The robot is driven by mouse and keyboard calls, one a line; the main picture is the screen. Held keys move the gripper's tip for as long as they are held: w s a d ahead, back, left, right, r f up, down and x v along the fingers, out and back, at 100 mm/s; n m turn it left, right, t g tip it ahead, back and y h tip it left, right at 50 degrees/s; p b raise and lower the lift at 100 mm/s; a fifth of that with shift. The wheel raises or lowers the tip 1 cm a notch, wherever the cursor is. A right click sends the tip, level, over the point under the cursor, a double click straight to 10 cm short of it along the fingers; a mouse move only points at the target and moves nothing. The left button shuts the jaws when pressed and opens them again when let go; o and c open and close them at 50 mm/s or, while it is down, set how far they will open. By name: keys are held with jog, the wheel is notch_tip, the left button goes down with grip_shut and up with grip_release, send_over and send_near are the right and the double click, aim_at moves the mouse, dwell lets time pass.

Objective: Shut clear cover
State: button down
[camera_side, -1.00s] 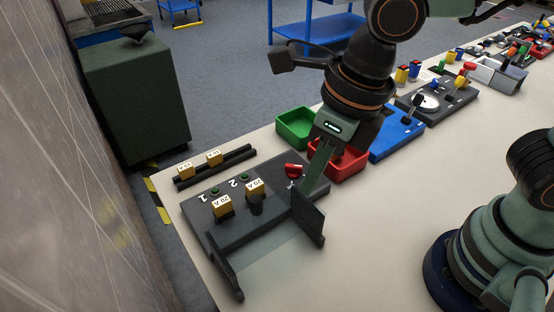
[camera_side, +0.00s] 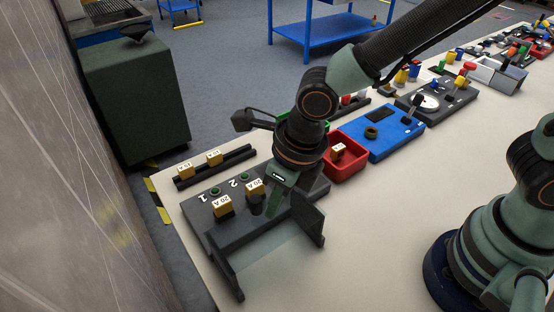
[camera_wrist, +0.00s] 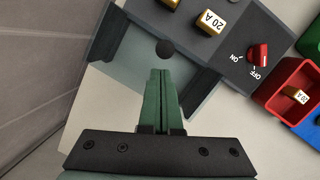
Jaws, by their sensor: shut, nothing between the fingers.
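The clear cover (camera_side: 272,252) is a see-through panel between two dark side walls. It stands open, swung out from the front of the dark fuse panel (camera_side: 236,236) over the table. It also shows in the wrist view (camera_wrist: 131,68). My gripper (camera_side: 272,213) is shut and empty, its green fingers pointing down by the panel's front edge, between the cover's side walls. In the wrist view the fingertips (camera_wrist: 160,73) are just short of a dark round knob (camera_wrist: 165,48). I cannot tell whether they touch anything.
Two yellow 20 A fuses (camera_side: 222,206) stand on the panel. A red switch (camera_wrist: 258,53) beside ON and OFF marks is hidden in the side view. A red bin (camera_side: 346,164) and blue board (camera_side: 382,138) lie beyond. The table right of the cover is clear.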

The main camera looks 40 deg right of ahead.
jog(key=shift+w+a, duration=0.15)
jog(key=shift+w, duration=0.15)
jog(key=w, duration=1)
jog(key=shift+w, duration=0.3)
